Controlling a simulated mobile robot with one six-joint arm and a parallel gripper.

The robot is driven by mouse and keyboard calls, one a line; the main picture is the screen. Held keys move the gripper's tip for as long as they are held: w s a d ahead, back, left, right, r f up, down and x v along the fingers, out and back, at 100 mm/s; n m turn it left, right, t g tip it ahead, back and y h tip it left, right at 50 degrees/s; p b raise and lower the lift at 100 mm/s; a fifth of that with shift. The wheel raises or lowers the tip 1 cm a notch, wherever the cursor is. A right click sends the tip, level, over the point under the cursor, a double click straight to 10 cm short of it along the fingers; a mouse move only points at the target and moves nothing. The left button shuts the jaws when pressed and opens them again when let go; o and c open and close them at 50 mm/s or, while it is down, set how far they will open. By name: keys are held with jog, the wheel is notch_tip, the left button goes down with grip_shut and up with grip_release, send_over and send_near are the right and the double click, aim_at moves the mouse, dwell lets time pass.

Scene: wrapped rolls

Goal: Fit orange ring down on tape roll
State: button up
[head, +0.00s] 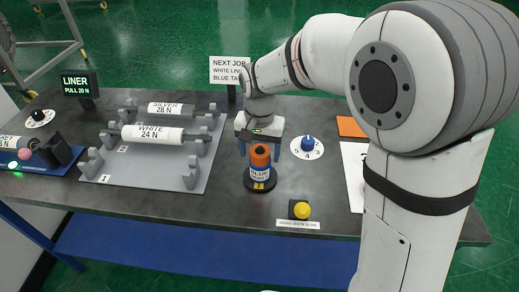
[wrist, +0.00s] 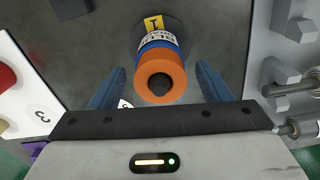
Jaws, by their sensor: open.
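The blue tape roll (head: 260,173) stands upright on a dark round base with a yellow label, near the middle of the table; it also shows in the wrist view (wrist: 157,42). The orange ring (head: 260,157) sits at its top end, around a dark post; in the wrist view the ring (wrist: 148,84) faces the camera. I cannot tell whether it is fully seated. My gripper (head: 260,145) is open, just behind the ring in the head view. In the wrist view its blue fingers stand apart on either side of the ring, with visible gaps and no contact.
A dial with a blue knob (head: 308,143) is right of the roll, and a yellow button (head: 301,210) is in front. A grey rack plate (head: 145,181) with silver and white rolls lies left. An orange pad (head: 351,127) and white sheet (head: 354,165) lie right.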

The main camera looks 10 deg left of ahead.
jog(key=shift+r, duration=3.9)
